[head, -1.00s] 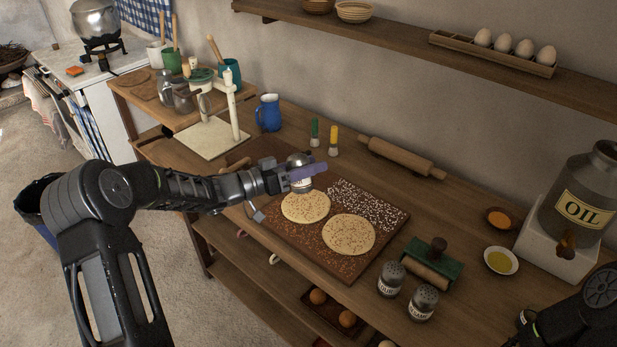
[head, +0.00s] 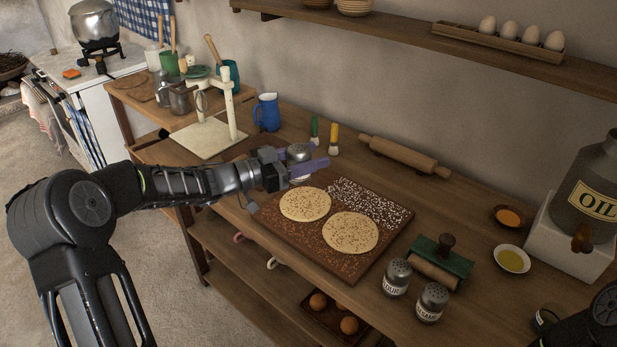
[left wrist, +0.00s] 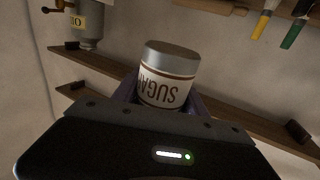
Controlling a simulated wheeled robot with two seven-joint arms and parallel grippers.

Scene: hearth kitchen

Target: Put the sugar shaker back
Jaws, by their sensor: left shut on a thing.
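My left gripper (head: 306,165) is shut on the sugar shaker (head: 299,152). In the head view the shaker's metal top shows above the purple fingers, and its lower part is mostly hidden. The gripper is at the back left of the dark board (head: 365,262); I cannot tell the exact height above the table. In the left wrist view the shaker (left wrist: 168,80) sits between the fingers, with its SUGAR lettering upside down in the picture. Two labelled shakers, one flour-like (head: 397,278) and one sesame (head: 431,302), stand at the board's right. My right gripper is out of sight.
Two seeded flatbreads (head: 305,204) lie on the board.

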